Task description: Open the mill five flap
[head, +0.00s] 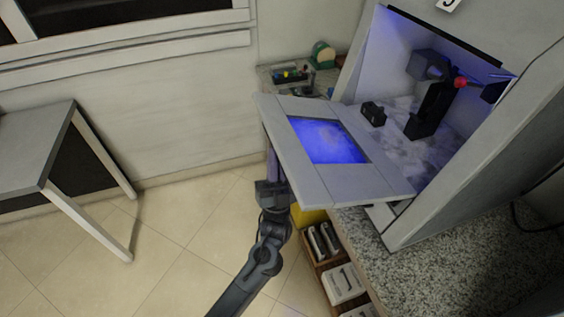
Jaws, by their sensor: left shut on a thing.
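The mill five flap (385,187) is a grey panel with a blue-lit window, swung down from the front of the mill (437,215). It stands out roughly level, and the mill's interior shows behind it. A partly cut-off number sign (449,4) is on the mill above the opening. My left gripper (272,165) is at the flap's outer left edge, coming up from below. It is shut on the flap; its fingertips are partly hidden by the panel. My right gripper is out of view.
Inside the mill are a black spindle unit (432,110) and a small black block (373,113). A speckled counter (365,232) lies below, above drawers with trays (342,282). A grey table (35,140) stands left. The tiled floor between is clear.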

